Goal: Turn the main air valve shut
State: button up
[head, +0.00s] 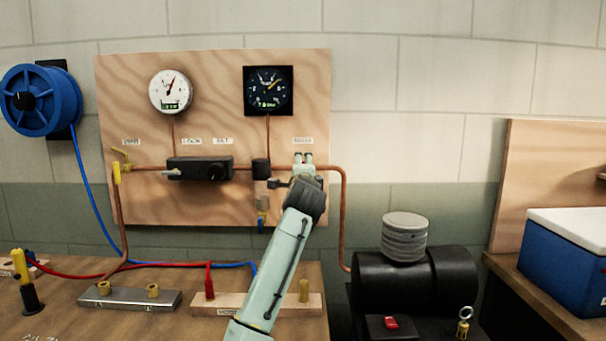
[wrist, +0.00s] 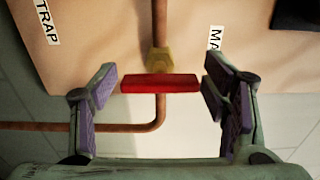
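The main air valve shows in the wrist view as a red bar handle (wrist: 158,83) in front of a brass body (wrist: 160,61) on a copper pipe. The handle lies crosswise to the pipe run in that view. My gripper (head: 303,158) is at the board below the right-hand label in the head view and hides the valve there. In the wrist view its two purple-padded fingers are spread wide, one near each end of the handle. They look close to the handle ends; whether they touch is unclear. Part of the label (wrist: 214,38) reads "MA".
The wooden board (head: 130,85) carries a white gauge (head: 171,92), a dark gauge (head: 268,90), a black block (head: 199,168) and a yellow valve (head: 121,166). The copper pipe (head: 344,215) bends down towards the black compressor (head: 415,287). A blue hose reel (head: 40,100) hangs left.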

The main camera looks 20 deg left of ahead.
jog(key=shift+o, duration=0.2)
jog(key=v, duration=1.2)
